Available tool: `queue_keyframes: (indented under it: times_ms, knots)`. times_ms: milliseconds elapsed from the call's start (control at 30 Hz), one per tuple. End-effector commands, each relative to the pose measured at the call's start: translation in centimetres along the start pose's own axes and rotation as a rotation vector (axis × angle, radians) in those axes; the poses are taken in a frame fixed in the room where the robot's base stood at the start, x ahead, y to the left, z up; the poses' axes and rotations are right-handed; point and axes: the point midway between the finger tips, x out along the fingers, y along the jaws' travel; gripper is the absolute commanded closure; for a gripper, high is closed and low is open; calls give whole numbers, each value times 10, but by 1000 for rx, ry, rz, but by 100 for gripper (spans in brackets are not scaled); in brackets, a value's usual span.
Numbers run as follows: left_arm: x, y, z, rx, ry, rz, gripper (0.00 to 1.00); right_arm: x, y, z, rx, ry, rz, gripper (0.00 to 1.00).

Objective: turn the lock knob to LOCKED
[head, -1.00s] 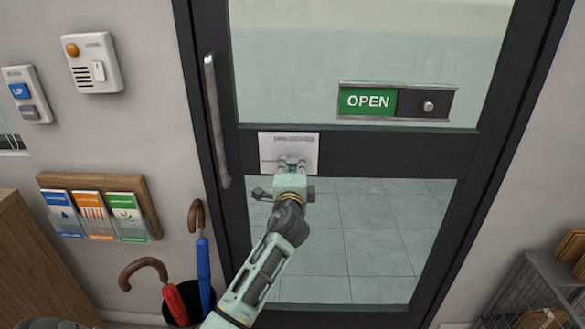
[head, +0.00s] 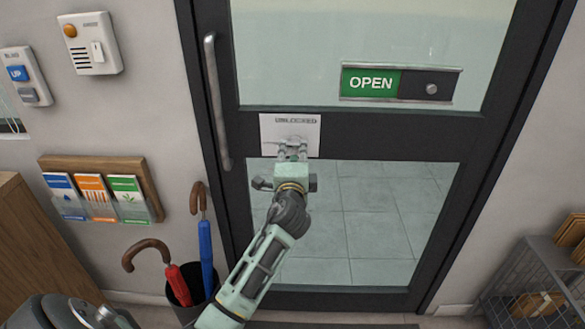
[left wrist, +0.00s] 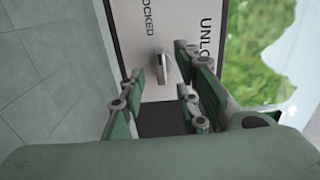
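The lock plate (head: 268,130) is a pale panel on the door's dark middle rail, with UNLOCKED printed along its top edge. In the left wrist view the lock plate (left wrist: 140,25) shows sideways, with UNLOCKED to the right and a word ending in OCKED to the left. The grey lock knob (left wrist: 161,68) stands out between these words. My left gripper (head: 293,149) is in front of the plate and hides the knob in the head view. In the left wrist view my left gripper (left wrist: 158,72) is open, its fingers apart on either side of the knob. My right gripper is not seen.
The glass door has a tall bar handle (head: 215,105) at left and a green OPEN slider sign (head: 371,82) above right. Umbrellas (head: 205,250) in a bin, a leaflet rack (head: 95,165) and wall switches (head: 90,43) are left. A wire rack (head: 525,285) is lower right.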

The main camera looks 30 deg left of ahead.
Motion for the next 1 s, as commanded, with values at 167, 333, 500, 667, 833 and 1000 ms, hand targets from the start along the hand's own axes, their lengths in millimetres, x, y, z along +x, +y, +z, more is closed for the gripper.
queue_keyframes:
  times_ms: [167, 333, 500, 667, 833, 1000]
  knots:
    - [-41, 2, -1, -1, 2, 3, 70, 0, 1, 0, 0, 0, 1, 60]
    - [-72, 1, 0, -2, 1, 2, 70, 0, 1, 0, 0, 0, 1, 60]
    - [-89, 1, 0, -1, 0, 2, 70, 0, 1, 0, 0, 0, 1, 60]
    - [-92, 0, 0, 0, 0, 1, 70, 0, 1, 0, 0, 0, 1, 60]
    - [-92, 0, 0, 0, 0, 1, 70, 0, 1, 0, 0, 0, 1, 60]
    - [-92, 0, 0, -1, 0, 1, 70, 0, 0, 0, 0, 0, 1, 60]
